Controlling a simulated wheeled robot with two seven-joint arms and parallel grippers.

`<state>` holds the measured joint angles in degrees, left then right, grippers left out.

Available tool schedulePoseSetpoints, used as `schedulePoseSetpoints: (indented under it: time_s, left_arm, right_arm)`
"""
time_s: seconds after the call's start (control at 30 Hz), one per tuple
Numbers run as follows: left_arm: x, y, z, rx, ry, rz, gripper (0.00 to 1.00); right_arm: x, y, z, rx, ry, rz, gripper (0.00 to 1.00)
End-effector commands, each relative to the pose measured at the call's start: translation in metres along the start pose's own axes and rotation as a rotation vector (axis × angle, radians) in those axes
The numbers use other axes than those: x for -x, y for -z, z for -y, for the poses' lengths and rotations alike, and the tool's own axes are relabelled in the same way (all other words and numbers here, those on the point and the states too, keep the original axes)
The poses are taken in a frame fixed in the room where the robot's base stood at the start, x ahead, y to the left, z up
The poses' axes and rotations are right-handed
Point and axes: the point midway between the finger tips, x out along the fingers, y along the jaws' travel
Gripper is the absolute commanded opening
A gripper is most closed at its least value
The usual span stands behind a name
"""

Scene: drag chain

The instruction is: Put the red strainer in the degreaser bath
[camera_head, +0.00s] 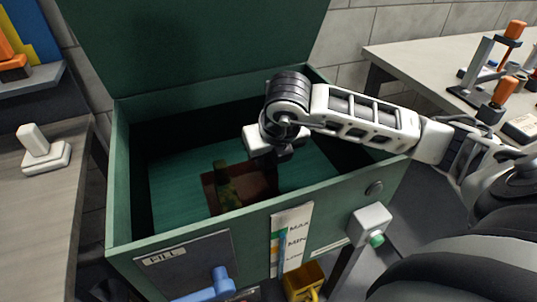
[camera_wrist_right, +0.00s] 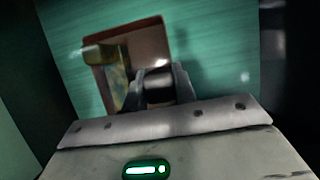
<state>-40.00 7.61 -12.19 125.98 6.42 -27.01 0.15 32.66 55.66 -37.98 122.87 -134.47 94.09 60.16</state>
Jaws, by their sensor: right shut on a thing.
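The degreaser bath (camera_head: 118,190) is a green tank with its lid (camera_head: 190,40) raised and teal at the bottom. The red strainer (camera_head: 212,192), a small dark red square tray, is inside the tank's walls, right of its left wall. A mottled yellow-green piece (camera_head: 226,185) shows in it. My right gripper (camera_head: 271,172) reaches down over the tank, its fingers partly hidden. In the right wrist view, the fingers (camera_wrist_right: 160,88) are shut on the near edge of the strainer (camera_wrist_right: 150,42). I cannot tell whether the strainer touches the bottom. My left gripper is not in view.
A bench (camera_head: 410,50) with orange-handled clamps stands at right, and a grey counter (camera_head: 40,215) at left.

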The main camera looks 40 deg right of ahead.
Motion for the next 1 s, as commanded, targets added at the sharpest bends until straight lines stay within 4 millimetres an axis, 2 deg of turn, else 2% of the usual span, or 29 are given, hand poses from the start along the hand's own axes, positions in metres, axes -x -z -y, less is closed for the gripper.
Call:
schedulePoseSetpoints:
  time_s: [0.2,0.23,0.3,0.67,0.77,1.0]
  left_arm:
    - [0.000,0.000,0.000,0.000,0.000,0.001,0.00]
    - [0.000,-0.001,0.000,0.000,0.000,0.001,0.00]
    - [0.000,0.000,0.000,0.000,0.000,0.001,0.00]
    - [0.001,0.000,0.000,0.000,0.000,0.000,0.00]
    - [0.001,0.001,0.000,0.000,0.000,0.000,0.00]
    - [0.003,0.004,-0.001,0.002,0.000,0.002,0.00]
  right_arm:
    - [0.001,-0.001,-0.001,-0.001,-0.003,0.005,0.00]
    - [-0.001,0.000,0.000,0.000,-0.001,0.001,0.30]
    - [0.000,0.000,0.000,0.000,-0.001,0.001,0.49]
    - [0.005,-0.001,-0.001,0.001,-0.002,0.002,0.49]
    - [0.017,-0.002,-0.001,0.001,-0.002,0.004,0.49]
    - [0.068,-0.002,-0.001,0.001,-0.002,0.007,0.49]
